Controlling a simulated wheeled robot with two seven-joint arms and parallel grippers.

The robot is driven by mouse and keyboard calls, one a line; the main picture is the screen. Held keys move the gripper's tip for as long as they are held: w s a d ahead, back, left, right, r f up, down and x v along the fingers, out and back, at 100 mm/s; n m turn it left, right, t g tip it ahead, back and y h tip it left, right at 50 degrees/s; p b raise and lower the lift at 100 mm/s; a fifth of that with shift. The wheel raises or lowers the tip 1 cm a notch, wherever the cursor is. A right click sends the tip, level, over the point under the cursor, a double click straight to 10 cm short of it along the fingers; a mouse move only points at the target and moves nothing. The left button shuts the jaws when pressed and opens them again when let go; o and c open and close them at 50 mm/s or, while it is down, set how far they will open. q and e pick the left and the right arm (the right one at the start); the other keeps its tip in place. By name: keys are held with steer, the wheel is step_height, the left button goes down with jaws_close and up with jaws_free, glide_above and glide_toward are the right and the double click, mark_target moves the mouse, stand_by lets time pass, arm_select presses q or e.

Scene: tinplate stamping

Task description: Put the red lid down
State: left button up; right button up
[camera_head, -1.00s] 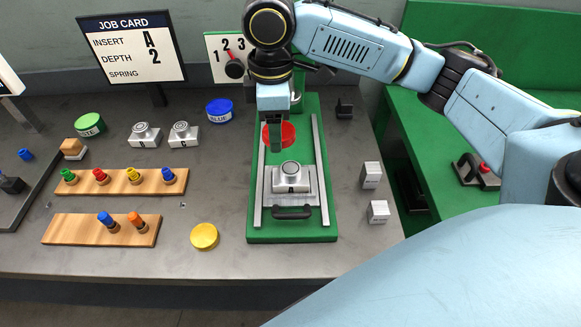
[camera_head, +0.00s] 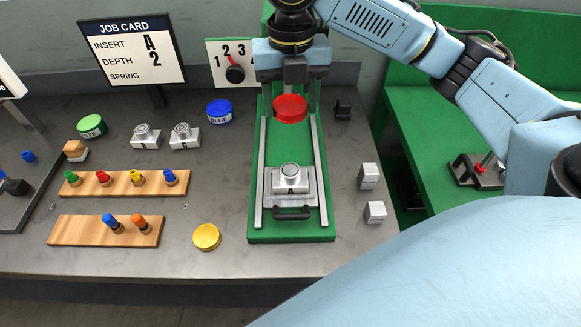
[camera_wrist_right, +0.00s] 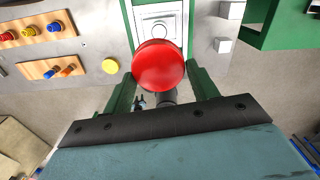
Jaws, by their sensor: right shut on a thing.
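The round red lid (camera_head: 290,109) is held between the green fingers of my right gripper (camera_head: 291,88). It hangs over the back part of the green press base. In the right wrist view the red lid (camera_wrist_right: 158,66) fills the space between the two fingertips (camera_wrist_right: 160,78), and the gripper is shut on it. The metal block marked A (camera_head: 290,180) sits on the press carriage, in front of the lid and apart from it. My left gripper is not in view.
A blue lid (camera_head: 219,111), a green lid (camera_head: 91,126) and a yellow lid (camera_head: 206,237) lie on the grey bench (camera_head: 225,185). Two metal inserts and wooden peg racks (camera_head: 115,184) stand left. Two small pale blocks (camera_head: 370,176) stand right of the press.

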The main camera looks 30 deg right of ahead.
mark_target(291, 173)
step_height(291, 173, down, 16)
steer(key=shift+f+b, duration=0.2)
steer(key=shift+b, duration=0.65)
steer(key=shift+f, duration=0.15)
steer(key=shift+f, duration=0.15)
steer(key=shift+f, duration=0.45)
steer(key=o, duration=1)
steer(key=shift+c, duration=0.2)
steer(key=shift+r, duration=0.1)
steer(key=shift+r, duration=0.25)
step_height(291, 173, up, 13)
steer(key=shift+f+p, duration=0.2)
steer(key=shift+p, duration=0.45)
